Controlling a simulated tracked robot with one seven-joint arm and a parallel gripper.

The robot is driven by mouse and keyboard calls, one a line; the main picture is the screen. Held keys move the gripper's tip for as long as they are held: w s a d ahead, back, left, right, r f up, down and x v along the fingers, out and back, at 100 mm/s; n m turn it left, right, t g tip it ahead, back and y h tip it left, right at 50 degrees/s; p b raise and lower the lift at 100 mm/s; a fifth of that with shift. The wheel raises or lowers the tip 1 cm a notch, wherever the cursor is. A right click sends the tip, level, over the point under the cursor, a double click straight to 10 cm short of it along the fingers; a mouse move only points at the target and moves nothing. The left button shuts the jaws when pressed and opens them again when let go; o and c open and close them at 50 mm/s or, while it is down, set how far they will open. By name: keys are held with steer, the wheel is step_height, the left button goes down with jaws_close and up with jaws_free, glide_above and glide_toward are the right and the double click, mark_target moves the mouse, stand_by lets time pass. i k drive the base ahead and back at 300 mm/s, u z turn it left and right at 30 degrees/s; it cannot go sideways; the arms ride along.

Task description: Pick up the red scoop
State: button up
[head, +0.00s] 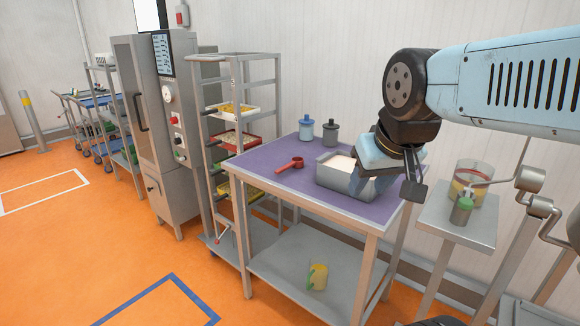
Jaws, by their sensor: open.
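The red scoop (291,164) lies on the purple top of the metal table (250,165), left of a grey metal bin. Its round bowl end is at the right and its handle points left. My gripper (405,185) hangs from the blue arm at the right, over the right end of the table and beside the bin. It is open and apart from the scoop. The arm's wrist hides part of the gripper and the bin's right side.
The grey bin (335,179) holds pale material. A blue canister (306,128) and a dark canister (330,132) stand at the table's back. A tray rack (235,120) stands left. A side stand (455,222) carries a clear container. The table's left front is clear.

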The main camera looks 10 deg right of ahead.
mark_target(289, 168)
steer(key=u, duration=0.25)
steer(key=i, duration=0.15)
steer(key=z, duration=2.9)
steer(key=k, duration=0.65)
steer(key=u, duration=0.85)
steer(key=k, duration=0.65)
steer(key=u, duration=1.2)
steer(key=i, duration=1.15)
steer(key=u, duration=0.05)
